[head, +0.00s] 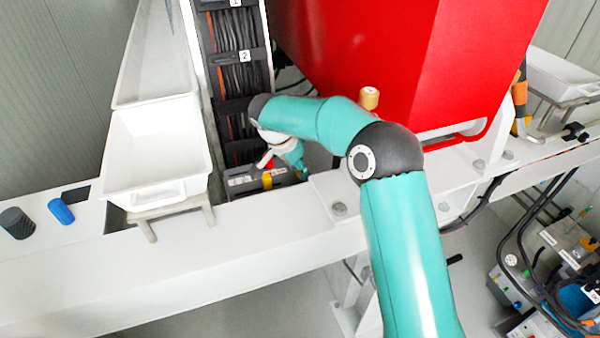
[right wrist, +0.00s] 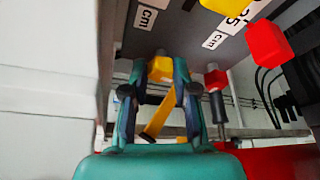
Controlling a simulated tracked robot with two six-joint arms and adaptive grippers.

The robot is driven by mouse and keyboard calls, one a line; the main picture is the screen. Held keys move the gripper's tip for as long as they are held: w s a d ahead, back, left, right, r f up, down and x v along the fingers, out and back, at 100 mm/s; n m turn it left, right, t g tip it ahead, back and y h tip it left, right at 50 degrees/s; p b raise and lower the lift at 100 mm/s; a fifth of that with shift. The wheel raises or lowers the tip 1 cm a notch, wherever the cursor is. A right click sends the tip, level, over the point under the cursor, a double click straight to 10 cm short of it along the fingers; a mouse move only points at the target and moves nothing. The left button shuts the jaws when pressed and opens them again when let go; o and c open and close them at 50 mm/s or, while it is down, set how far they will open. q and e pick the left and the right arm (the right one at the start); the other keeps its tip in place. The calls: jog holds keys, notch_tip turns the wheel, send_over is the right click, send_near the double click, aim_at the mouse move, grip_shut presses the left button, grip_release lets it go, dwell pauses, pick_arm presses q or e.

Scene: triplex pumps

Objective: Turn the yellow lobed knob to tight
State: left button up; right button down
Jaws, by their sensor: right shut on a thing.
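The yellow knob (right wrist: 161,69) shows between the two teal fingers of my right gripper (right wrist: 161,90) in the right wrist view. The fingers close on it from both sides. A slanted yellow bar (right wrist: 159,117) hangs below it; I cannot tell whether they are one piece. In the head view a yellow part (head: 267,181) shows on a small labelled panel (head: 245,181), close to my right gripper (head: 272,160), which is partly hidden by its own arm. The knob's lobes and turn marks cannot be made out. My left gripper is not in view.
Beside the knob in the right wrist view are a red knob (right wrist: 267,42), another yellow knob (right wrist: 222,4) and a red-topped dark handle (right wrist: 216,85). A white beam (head: 180,255), an empty white tray (head: 157,150) and a red housing (head: 400,60) surround the panel.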

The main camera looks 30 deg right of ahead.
jog(key=shift+w+m+g, duration=0.2)
jog(key=shift+m+g, duration=0.1)
jog(key=shift+m, duration=0.6)
jog(key=m+g, duration=0.1)
jog(key=m, duration=0.1)
jog(key=shift+r+m+p, duration=0.15)
jog(key=shift+m+p, duration=0.15)
jog(key=shift+m, duration=0.1)
jog(key=m+p, duration=0.2)
jog(key=m+g+p, duration=0.1)
jog(key=m, duration=0.1)
jog(key=shift+w+r+g+y+p, duration=0.1)
jog(key=shift+w+g+y+p, duration=0.1)
jog(key=shift+g+y+p, duration=0.15)
jog(key=shift+w+d+m+g+y+p, duration=0.1)
jog(key=shift+m+g+y+p, duration=0.25)
jog(key=shift+m, duration=0.5)
jog(key=shift+d+m+y+p, duration=0.1)
jog(key=shift+m+p, duration=0.45)
jog(key=shift+m, duration=0.3)
jog(key=c, duration=0.9)
grip_release()
jog(key=shift+a+f, duration=0.1)
jog(key=shift+f, duration=0.1)
